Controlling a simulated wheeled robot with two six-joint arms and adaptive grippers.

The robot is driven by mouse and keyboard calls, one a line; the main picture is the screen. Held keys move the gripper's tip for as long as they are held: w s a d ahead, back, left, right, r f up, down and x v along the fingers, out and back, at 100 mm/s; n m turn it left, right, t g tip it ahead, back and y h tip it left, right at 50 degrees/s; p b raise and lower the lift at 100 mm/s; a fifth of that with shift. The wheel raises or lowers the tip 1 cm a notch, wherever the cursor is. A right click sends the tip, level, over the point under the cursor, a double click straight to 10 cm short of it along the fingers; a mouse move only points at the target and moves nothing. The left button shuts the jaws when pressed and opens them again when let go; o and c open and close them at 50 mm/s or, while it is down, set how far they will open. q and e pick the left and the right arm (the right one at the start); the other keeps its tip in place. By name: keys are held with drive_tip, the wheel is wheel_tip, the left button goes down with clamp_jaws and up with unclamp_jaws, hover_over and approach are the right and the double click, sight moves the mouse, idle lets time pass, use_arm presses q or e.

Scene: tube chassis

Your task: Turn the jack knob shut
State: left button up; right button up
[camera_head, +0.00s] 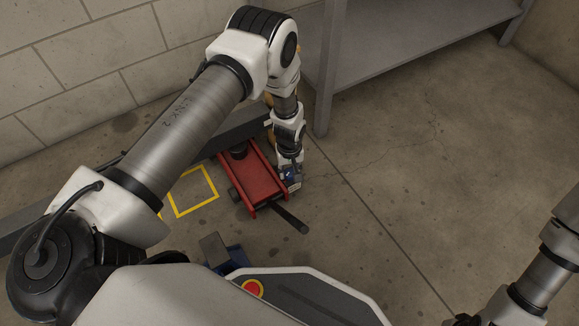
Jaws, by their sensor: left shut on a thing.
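The red floor jack (262,183) stands on the concrete floor near the middle of the view, with a round dark saddle at its far end. A black handle (291,219) sticks out of its near end toward the lower right. My left gripper (291,184) points down at the right side of the jack, close to its near end. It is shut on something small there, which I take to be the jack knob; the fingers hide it. My right arm shows at the lower right, but its gripper is out of the picture.
A dark grey chassis tube (235,133) runs behind the jack. A yellow square (192,190) is marked on the floor to the left. A blue and grey object (228,256) stands nearer me. A metal shelf (400,62) stands at the back right. The floor to the right is clear.

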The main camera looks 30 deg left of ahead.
use_arm(q)
drive_tip(key=m+p, duration=0.1)
drive_tip(key=m, duration=0.2)
drive_tip(key=shift+r, duration=0.1)
drive_tip(key=m+p, duration=0.1)
drive_tip(key=m, duration=0.2)
drive_tip(key=shift+m, duration=0.3)
drive_tip(key=m+p, duration=0.1)
drive_tip(key=m, duration=0.2)
drive_tip(key=shift+m+p, duration=0.35)
drive_tip(key=shift+m, duration=1.85)
drive_tip(key=o, duration=1.2)
drive_tip(key=shift+c, duration=0.2)
